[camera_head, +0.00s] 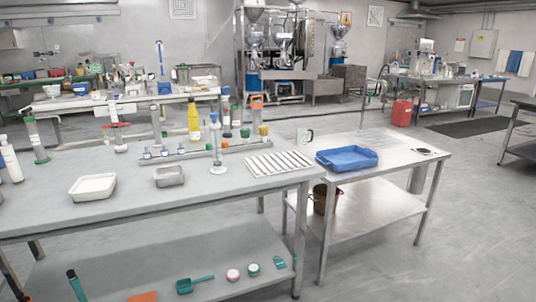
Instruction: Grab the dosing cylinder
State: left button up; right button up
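A tall, narrow, clear cylinder (217,147) on a round white base stands upright near the right part of the grey table's front half. It looks like the dosing cylinder; its markings are too small to read. Neither of my grippers shows in this view.
The grey table (130,212) also holds a white tray (93,187), a small grey tray (169,176), a slatted white rack (278,163) and several bottles at the back. A steel table (395,161) with a blue tray (347,158) adjoins it on the right.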

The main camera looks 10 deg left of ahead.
aim_at(218, 169)
jog(key=z, duration=0.4)
jog(key=i, duration=1)
